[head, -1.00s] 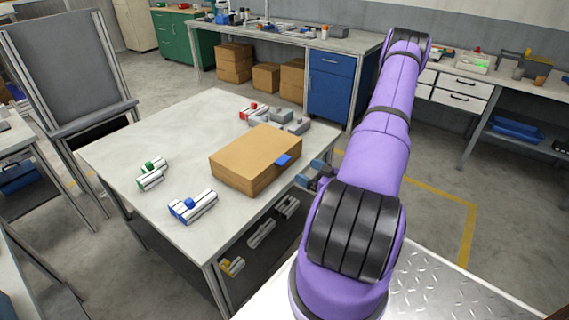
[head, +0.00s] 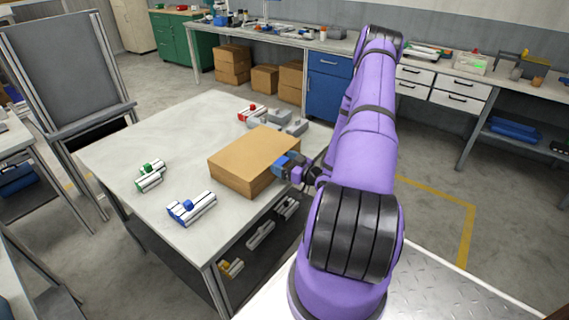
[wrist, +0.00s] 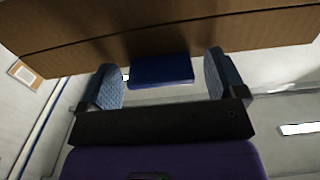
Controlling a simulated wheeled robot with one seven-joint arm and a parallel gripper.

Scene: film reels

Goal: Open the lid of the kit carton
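The kit carton (head: 252,158) is a closed brown box on the grey table, with its lid lying flat on top. A blue tab sticks out from the carton's edge on the side facing my arm; in the wrist view the tab (wrist: 161,70) lies between my two fingers. My gripper (head: 284,162) is at that side of the carton. In the wrist view my gripper (wrist: 165,78) has its blue-grey fingers apart, one on each side of the tab, with gaps visible. The carton's side (wrist: 90,40) fills the top of that view.
On the table (head: 120,140) lie a green-marked part (head: 150,177), a blue-marked part (head: 192,208), a red-marked part (head: 250,113) and grey blocks (head: 285,121). A lower shelf holds more parts. The table's left area is clear.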

